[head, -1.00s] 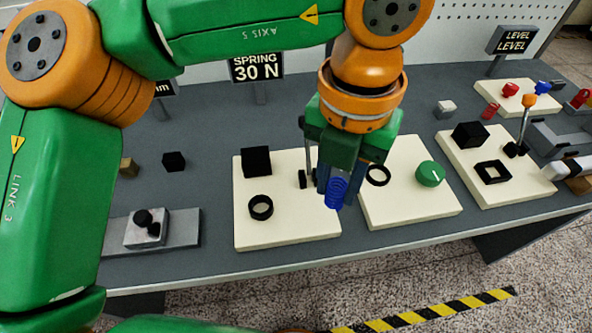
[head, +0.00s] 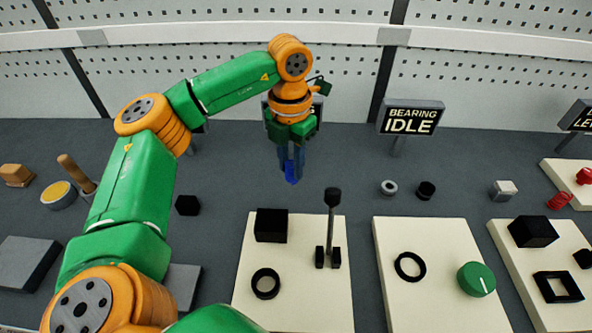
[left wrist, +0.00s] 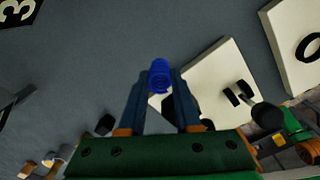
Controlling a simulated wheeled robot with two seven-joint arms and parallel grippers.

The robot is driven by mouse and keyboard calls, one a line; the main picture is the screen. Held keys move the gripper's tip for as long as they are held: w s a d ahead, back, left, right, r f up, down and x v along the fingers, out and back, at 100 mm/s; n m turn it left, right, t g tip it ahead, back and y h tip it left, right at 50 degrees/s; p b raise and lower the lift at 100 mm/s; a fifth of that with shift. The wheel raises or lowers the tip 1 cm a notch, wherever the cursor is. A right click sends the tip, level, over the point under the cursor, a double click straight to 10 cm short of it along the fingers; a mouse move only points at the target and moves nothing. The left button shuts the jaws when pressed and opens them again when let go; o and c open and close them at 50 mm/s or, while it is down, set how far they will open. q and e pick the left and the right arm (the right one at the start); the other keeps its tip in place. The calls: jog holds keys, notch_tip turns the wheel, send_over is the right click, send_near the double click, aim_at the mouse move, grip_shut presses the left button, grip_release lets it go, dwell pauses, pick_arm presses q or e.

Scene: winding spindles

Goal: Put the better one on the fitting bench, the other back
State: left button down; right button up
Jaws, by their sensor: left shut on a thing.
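My left gripper (head: 291,168) is shut on a blue coil spring (head: 291,177), held by its fingertips and pointing down. It is above the bare grey bench top behind the left cream board (head: 245,290). The spring also shows in the left wrist view (left wrist: 159,76) between the two fingers. That board carries a black block (head: 271,225), a black ring (head: 265,283) and an upright black-knobbed lever (head: 332,215) between two small posts. A red coil spring (head: 560,200) lies at the right of the bench. My right gripper is not in view.
A "BEARING IDLE" sign (head: 410,118) stands at the back. The middle cream board (head: 435,300) holds a ring and a green knob. Small rings, a metal block and a black cube (head: 187,205) lie about. My arm partly hides a grey plate (head: 186,285).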

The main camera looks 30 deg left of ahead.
pick_arm(q)
jog(key=w+f, duration=0.1)
jog(key=w+a+f, duration=0.1)
jog(key=shift+f, duration=0.3)
jog(key=f+p, duration=0.1)
jog(key=f, duration=0.2)
jog(key=shift+w+a+f+p, duration=0.1)
jog(key=shift+w+f+p, duration=0.15)
jog(key=shift+p, duration=0.15)
jog(key=shift+f, duration=0.4)
jog(key=c, duration=0.6)
grip_release()
jog(key=shift+r, duration=0.1)
notch_tip(320, 180, up, 12)
jog(key=b, duration=0.1)
jog(key=shift+r, duration=0.2)
